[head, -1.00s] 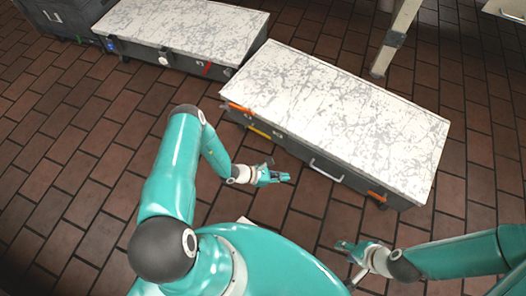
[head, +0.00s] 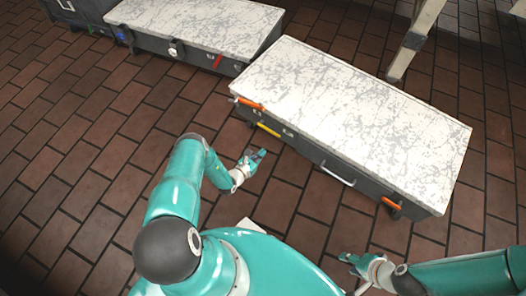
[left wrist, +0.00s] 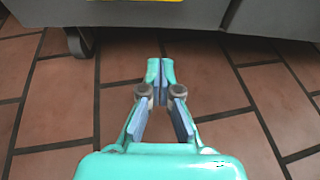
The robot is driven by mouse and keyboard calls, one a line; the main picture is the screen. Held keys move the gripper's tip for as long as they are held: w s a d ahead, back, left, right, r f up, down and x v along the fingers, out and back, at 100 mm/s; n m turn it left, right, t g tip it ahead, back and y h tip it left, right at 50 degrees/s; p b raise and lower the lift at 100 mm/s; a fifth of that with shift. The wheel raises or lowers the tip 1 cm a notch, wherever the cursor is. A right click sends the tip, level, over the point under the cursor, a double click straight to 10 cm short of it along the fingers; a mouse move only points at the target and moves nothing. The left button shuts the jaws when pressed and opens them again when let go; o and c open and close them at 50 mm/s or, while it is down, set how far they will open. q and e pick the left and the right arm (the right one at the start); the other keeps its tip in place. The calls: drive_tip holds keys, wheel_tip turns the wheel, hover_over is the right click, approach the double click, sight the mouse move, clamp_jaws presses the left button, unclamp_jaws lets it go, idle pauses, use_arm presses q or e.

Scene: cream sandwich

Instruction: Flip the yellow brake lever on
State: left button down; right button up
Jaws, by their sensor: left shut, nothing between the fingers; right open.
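The yellow brake lever (head: 268,130) is on the front side of the near grey case, low toward its left end. In the left wrist view a yellow strip (left wrist: 135,1) shows at the top edge, cut off by the frame. My left gripper (head: 262,152) is shut and empty, just in front of the case and a little below the lever in the picture, apart from it. In the left wrist view its fingertips (left wrist: 160,62) meet and point toward the case. My right gripper (head: 344,257) is open and empty at the lower right, away from the case.
The near case (head: 350,110) has a scratched white top, orange handles (head: 250,103) at both ends and a silver handle (head: 338,175). A caster wheel (left wrist: 79,42) shows beneath it. A second case (head: 200,22) stands at the back left. Brick floor in front is clear.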

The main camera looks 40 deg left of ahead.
use_arm(q)
drive_tip(key=f+b+x, duration=0.1)
drive_tip(key=b+x, duration=0.3)
drive_tip(key=x, duration=0.4)
drive_tip(key=r, duration=0.2)
drive_tip(key=r+p, duration=0.1)
drive_tip(key=r, duration=0.1)
drive_tip(key=shift+w+r, duration=0.2)
drive_tip(key=shift+r, duration=0.2)
drive_tip(key=shift+a+p, duration=0.2)
drive_tip(key=shift+p, duration=0.1)
